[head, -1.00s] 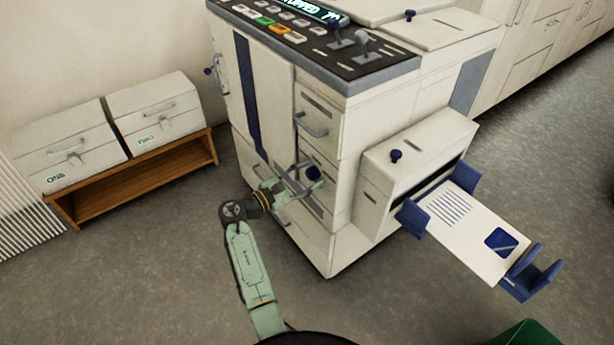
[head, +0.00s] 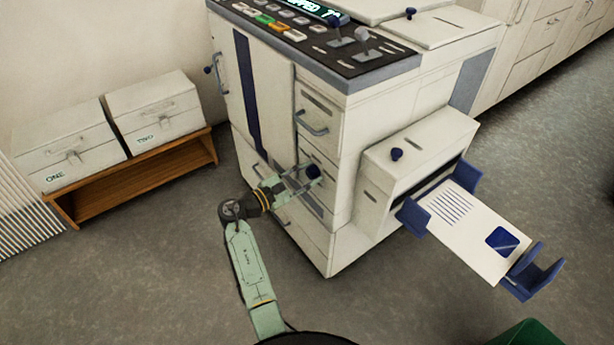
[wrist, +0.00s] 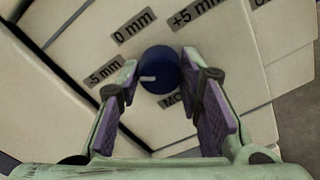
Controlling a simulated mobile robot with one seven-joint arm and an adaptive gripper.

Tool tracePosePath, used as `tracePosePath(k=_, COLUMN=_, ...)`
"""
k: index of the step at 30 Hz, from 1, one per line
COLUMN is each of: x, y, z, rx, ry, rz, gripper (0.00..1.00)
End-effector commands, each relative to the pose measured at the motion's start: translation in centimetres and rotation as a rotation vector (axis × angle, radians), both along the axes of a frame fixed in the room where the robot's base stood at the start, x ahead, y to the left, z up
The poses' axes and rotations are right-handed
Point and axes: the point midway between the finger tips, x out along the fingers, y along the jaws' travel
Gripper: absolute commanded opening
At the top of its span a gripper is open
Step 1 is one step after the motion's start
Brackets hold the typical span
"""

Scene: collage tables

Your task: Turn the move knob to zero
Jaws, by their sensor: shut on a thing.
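The move knob (wrist: 160,66) is a dark blue round knob with a white pointer mark. In the wrist view its mark points left, toward the "-5 mm" label (wrist: 103,72). The "0 mm" label (wrist: 132,27) is above it to the upper left, and "+5 mm" (wrist: 195,12) is to the upper right. My gripper (wrist: 158,72) has one finger on each side of the knob and is shut on it. In the head view the knob (head: 313,172) sits low on the machine's front, between my gripper's fingers (head: 306,178). A label starting "MO" is partly hidden by the right finger.
The white machine (head: 390,110) has handles (head: 313,130) on its front and a side tray with a paper sheet (head: 470,232) jutting out to the right. A wooden bench (head: 140,178) with two boxes stands left. The floor between is clear.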

Motion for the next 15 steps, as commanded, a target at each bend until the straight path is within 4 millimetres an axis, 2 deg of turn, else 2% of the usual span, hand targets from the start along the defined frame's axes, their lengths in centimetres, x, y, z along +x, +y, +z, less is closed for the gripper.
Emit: tracePosePath(k=15, x=0.00, y=0.00, z=-0.50, rx=0.253, ry=-0.349, rz=-0.002, gripper=0.05)
